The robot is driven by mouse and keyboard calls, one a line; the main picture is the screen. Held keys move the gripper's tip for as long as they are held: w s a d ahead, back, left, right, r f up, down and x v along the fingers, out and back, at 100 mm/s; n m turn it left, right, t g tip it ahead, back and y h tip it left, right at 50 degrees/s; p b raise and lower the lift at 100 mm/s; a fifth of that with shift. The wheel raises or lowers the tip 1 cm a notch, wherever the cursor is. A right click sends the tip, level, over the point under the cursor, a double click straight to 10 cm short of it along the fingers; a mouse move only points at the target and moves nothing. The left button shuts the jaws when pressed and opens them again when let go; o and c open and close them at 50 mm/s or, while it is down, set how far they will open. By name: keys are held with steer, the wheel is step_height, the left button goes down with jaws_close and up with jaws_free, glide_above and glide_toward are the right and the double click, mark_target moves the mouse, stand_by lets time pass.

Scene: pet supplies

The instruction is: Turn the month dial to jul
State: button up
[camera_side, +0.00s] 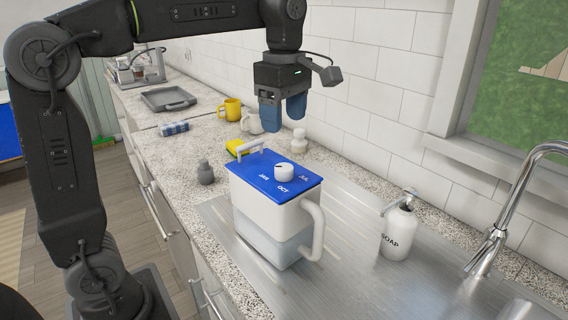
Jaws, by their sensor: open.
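The month dial (284,169) is a round white knob on the blue lid (258,163) of a white pitcher (262,212). The pitcher stands upright, with its clear lower part on the steel drainboard. White labels surround the dial: "JAN" on its left, "OCT" in front and "JUL" on its right. A small dark mark shows on the knob's left side, but it is too small to tell exactly where it points. My gripper (283,122) is open and empty, pointing down above the back of the lid, apart from the dial. Its two fingertips are blue.
The pitcher's handle (314,230) juts out at the right. A soap bottle (397,230) and a faucet (505,210) stand further right. A grey shaker (205,173), yellow sponge (237,148), white bottle (299,143) and yellow mug (230,109) are behind or left. The tiled wall is close behind.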

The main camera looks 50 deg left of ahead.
mark_target(284, 167)
step_height(284, 167, down, 10)
steer(key=shift+f, duration=0.2)
steer(key=shift+c, duration=0.5)
steer(key=c, duration=0.8)
